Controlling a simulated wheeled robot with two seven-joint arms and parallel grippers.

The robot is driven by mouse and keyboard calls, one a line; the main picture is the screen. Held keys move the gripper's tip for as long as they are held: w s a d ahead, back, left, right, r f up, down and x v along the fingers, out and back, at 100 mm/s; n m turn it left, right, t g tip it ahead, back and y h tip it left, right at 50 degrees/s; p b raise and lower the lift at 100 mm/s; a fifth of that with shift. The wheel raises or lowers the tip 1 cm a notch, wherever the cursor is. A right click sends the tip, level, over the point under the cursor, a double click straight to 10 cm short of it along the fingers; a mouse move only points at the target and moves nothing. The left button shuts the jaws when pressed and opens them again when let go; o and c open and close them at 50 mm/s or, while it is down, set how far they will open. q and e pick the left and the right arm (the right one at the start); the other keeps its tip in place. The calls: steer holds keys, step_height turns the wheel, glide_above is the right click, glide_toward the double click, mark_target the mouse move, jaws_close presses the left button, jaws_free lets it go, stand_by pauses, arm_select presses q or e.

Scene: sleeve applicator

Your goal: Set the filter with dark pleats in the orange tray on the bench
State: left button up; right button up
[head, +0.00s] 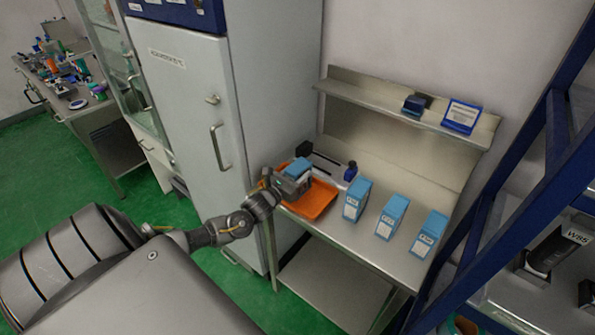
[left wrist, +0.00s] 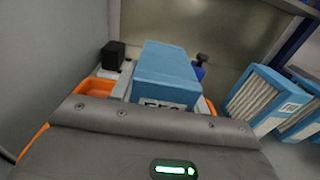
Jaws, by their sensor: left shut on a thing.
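A blue box-shaped filter (head: 299,167) is held by my left gripper (head: 290,182) over the orange tray (head: 319,203) on the steel bench. In the left wrist view the same filter (left wrist: 165,68) shows its plain blue top and a partly hidden white label; its pleats are hidden. The tray (left wrist: 97,87) shows on both sides of it there. I cannot tell whether the filter touches the tray floor. My left gripper is shut on the filter. My right gripper is not in view.
Three blue filters stand on the bench to the right: one near the tray (head: 356,199), a middle one (head: 391,216) and a far right one (head: 428,234). The nearest shows pale pleats in the wrist view (left wrist: 250,98). A dark blue bottle (head: 350,171) stands behind the tray. A cabinet (head: 190,110) stands left.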

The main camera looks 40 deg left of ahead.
arm_select(q)
steer(key=shift+f, duration=0.15)
steer(key=o, duration=1)
steer(key=shift+o, duration=0.2)
steer(key=shift+r, duration=0.2)
steer(key=shift+s+f, duration=0.1)
steer(key=shift+s, duration=0.15)
steer(key=s+b, duration=0.3)
steer(key=s, duration=0.8)
steer(key=shift+s+d, duration=0.15)
steer(key=shift+s, duration=0.1)
